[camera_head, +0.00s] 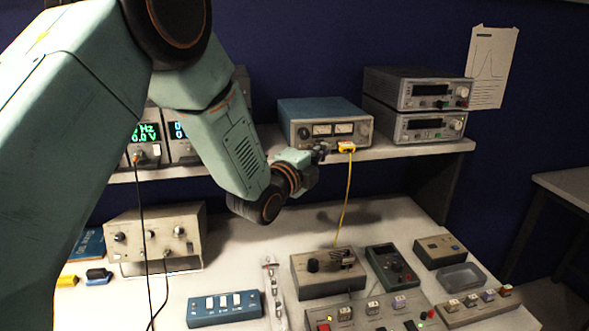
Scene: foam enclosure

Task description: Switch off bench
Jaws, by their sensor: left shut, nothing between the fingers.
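The bench (239,240) carries instruments on its worktop and on a raised shelf (424,151). My left arm comes in from the left and ends in my left gripper (322,150), which is shut and empty. A blue box with several white rockers (225,308) lies at the worktop's front. My right gripper is not in view.
Two stacked grey instruments (416,90) stand at the shelf's right. Lit green displays (146,132) show at left, partly behind my arm. A beige instrument (154,238), a brown box (327,272) and a green meter (392,266) stand on the worktop.

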